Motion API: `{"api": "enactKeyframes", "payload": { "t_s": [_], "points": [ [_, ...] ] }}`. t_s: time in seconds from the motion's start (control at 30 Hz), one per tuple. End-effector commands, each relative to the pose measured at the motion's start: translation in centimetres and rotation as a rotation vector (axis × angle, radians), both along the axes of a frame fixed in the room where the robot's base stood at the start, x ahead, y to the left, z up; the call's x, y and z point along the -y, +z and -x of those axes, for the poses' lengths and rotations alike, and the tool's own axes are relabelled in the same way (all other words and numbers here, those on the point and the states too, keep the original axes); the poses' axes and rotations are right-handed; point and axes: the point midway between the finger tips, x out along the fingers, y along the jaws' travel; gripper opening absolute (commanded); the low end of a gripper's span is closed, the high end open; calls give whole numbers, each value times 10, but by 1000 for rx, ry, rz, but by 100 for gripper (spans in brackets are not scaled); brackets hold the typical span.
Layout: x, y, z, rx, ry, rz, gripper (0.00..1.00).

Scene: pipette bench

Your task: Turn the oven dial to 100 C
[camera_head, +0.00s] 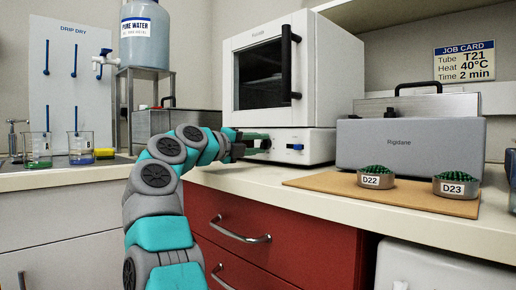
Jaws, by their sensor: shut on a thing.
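The white oven (315,90) stands at the back centre of the bench, with a dark glass door and a black vertical handle. Its lower front panel bears the dial (266,144), small and dark in this view. My gripper (264,143) reaches from the left to this panel. Its greenish fingers are shut on the dial. The fingers hide most of the dial, so its marks and setting cannot be read. A small blue part (297,147) sits on the panel to the right of the dial.
A grey metal box (405,145) stands right of the oven. Two dishes, D22 (376,182) and D23 (455,190), stand on a brown board (410,199). A water tank (145,35) and beakers (80,158) are at left. Red drawers (270,215) lie below the counter.

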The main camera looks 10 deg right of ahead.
Motion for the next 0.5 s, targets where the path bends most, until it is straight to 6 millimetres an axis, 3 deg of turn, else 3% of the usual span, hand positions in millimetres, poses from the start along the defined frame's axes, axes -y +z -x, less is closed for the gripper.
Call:
{"api": "enactKeyframes", "payload": {
  "t_s": [0.5],
  "points": [
    [1, 0, 0, 409, -5, -277, 0]
  ]
}}
